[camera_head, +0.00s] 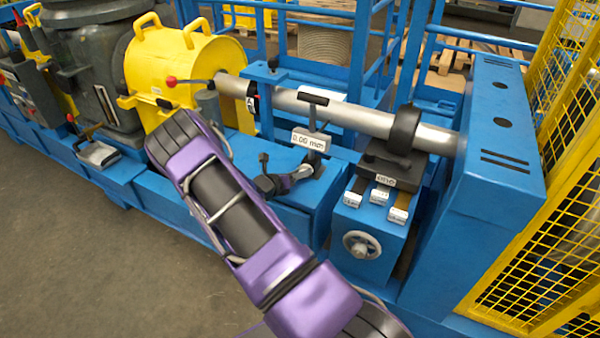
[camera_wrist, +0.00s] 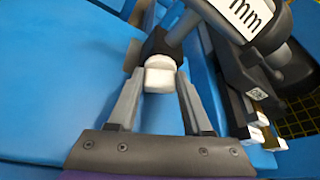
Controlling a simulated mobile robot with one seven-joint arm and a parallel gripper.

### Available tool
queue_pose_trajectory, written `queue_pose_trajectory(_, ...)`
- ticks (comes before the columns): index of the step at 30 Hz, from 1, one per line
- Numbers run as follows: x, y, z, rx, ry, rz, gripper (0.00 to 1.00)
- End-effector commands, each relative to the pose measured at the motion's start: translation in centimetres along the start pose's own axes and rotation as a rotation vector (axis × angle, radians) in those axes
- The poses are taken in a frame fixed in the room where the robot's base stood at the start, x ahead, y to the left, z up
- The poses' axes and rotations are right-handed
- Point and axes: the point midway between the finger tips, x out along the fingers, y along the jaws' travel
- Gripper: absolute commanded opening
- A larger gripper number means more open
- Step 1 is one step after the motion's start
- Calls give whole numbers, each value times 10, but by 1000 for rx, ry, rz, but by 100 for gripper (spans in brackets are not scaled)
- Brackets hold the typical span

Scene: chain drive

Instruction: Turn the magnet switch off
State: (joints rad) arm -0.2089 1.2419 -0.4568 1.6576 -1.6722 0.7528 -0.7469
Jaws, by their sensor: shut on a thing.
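The magnet switch looks like a small white knob (camera_wrist: 159,77) on a black block (camera_wrist: 156,44) in the wrist view. My gripper (camera_wrist: 159,84) has its two grey fingers on either side of the knob and is shut on it. In the head view my gripper (camera_head: 303,172) is low at the blue bench, just below the gauge readout (camera_head: 311,139), which shows 0.00 mm. The knob's off or on marking cannot be read. My purple arm hides part of the bench in the head view.
A steel shaft (camera_head: 342,116) runs above the gauge, through a black ring (camera_head: 403,130). A yellow guard (camera_head: 185,70) stands left. A handwheel (camera_head: 362,244) and labelled shims (camera_head: 381,194) are to the right, before a tall blue housing (camera_head: 500,130) and yellow mesh fence (camera_head: 560,160).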

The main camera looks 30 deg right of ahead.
Motion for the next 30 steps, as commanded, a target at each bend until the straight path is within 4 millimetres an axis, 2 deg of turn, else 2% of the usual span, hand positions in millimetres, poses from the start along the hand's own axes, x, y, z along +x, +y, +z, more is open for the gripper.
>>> queue_pose_trajectory(16, 0, 1, -1, -33, 1, -13, 0)
queue_pose_trajectory(17, 0, 1, -1, -33, 1, -13, 52)
queue_pose_trajectory(21, 0, 1, -1, -33, 1, -13, 77)
queue_pose_trajectory(22, 0, 1, -1, -33, 1, -13, 80)
queue_pose_trajectory(30, 0, 1, -1, -31, 1, -12, 80)
